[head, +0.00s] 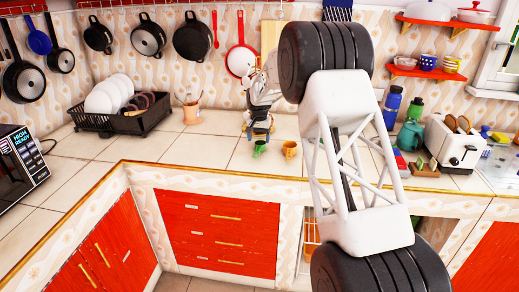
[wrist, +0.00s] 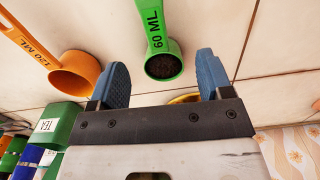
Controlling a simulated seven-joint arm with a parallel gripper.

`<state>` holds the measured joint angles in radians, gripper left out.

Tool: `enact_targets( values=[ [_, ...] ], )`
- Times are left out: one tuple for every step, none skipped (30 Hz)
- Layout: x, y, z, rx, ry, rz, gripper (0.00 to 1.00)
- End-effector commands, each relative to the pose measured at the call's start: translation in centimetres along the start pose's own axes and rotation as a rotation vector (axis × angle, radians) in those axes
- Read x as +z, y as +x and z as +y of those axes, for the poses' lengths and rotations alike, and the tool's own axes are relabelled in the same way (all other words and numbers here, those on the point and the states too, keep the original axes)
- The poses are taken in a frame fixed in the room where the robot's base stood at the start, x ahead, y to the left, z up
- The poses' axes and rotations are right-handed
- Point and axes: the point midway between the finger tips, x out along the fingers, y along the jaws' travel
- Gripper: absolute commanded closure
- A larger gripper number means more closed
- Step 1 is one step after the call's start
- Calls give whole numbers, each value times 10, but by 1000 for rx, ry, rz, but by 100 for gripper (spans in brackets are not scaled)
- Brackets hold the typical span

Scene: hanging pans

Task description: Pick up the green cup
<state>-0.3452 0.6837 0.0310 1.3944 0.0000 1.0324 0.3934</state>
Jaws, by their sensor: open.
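The green cup (wrist: 155,35) is a measuring scoop marked 60 ML. In the wrist view its round bowl shows between my fingertips and its handle runs to the top edge. In the head view the green cup (head: 259,147) is small, on the tiled counter. My gripper (wrist: 162,72) is open, with two blue fingers spread wide and nothing held between them. In the head view my gripper (head: 260,132) is just above and behind the green cup. I cannot tell the exact height gap. The gripper body covers the lower wrist view.
An orange 120 ML cup (wrist: 75,72) lies beside the green one; it also shows in the head view (head: 290,149). A yellow rim (wrist: 184,99) is mostly hidden behind my gripper. Green tins (wrist: 62,126) stand at lower left. The dish rack (head: 122,118) is farther left; counter between is mostly clear.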

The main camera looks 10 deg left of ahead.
Motion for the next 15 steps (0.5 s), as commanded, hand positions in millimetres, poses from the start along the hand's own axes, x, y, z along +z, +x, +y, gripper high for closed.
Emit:
enact_targets(
  values=[
    [0,0,0,0,0,0,27],
    [0,1,0,0,0,0,27],
    [0,2,0,0,0,-1,27],
    [0,3,0,0,0,-1,27],
    [0,4,0,1,0,-1,27],
    [0,7,0,1,0,-2,27],
    [0,10,0,1,0,-2,27],
    [0,12,0,1,0,-3,27],
    [0,16,1,1,0,-3,27],
    [0,19,1,1,0,-2,27],
    [0,22,1,1,0,-1,27],
    [0,27,1,0,0,-1,27],
    [0,30,1,0,0,-1,27],
    [0,34,1,0,0,-1,27],
    [0,39,1,1,0,-2,27]
  ],
)
